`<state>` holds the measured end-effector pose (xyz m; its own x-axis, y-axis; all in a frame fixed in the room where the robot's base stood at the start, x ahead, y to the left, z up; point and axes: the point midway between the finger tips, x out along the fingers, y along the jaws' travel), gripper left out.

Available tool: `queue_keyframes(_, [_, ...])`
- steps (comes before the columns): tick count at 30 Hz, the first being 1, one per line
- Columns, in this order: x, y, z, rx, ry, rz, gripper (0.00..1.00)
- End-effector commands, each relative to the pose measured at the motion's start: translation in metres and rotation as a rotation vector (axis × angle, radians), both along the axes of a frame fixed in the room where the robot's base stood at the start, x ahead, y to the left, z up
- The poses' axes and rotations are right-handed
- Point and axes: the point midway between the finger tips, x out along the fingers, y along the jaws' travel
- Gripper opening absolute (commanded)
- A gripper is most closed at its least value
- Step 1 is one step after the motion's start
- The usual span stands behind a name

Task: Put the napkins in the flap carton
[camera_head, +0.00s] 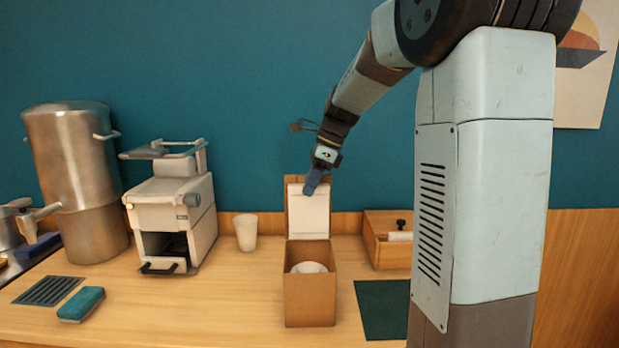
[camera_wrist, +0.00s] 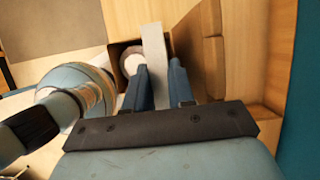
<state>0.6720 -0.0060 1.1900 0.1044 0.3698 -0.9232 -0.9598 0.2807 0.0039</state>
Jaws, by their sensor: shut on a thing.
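The napkins (camera_head: 312,218), a flat white stack, hang upright from my gripper (camera_head: 311,186). In the wrist view the napkins (camera_wrist: 155,52) show as a pale slab between my two blue fingers (camera_wrist: 158,72). The flap carton (camera_head: 310,302) is a brown box standing open on the counter, its flap (camera_head: 293,195) raised at the back. From the head camera, the napkins are in front of the flap and above the opening. A white round item (camera_head: 308,267) is inside the carton; it also shows in the wrist view (camera_wrist: 132,63).
A wooden box (camera_head: 384,258) with a black-knobbed item stands right of the carton, and a dark green mat (camera_head: 382,308) lies in front of it. A white cup (camera_head: 246,232), a coffee machine (camera_head: 172,218) and a blue-green sponge (camera_head: 81,304) are to the left.

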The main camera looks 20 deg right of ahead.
Motion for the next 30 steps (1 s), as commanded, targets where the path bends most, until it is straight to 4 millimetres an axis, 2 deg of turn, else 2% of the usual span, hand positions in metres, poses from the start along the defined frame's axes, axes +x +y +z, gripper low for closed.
queue_keyframes(30, [0.000,0.000,-0.066,-0.001,0.002,-0.001,0.00])
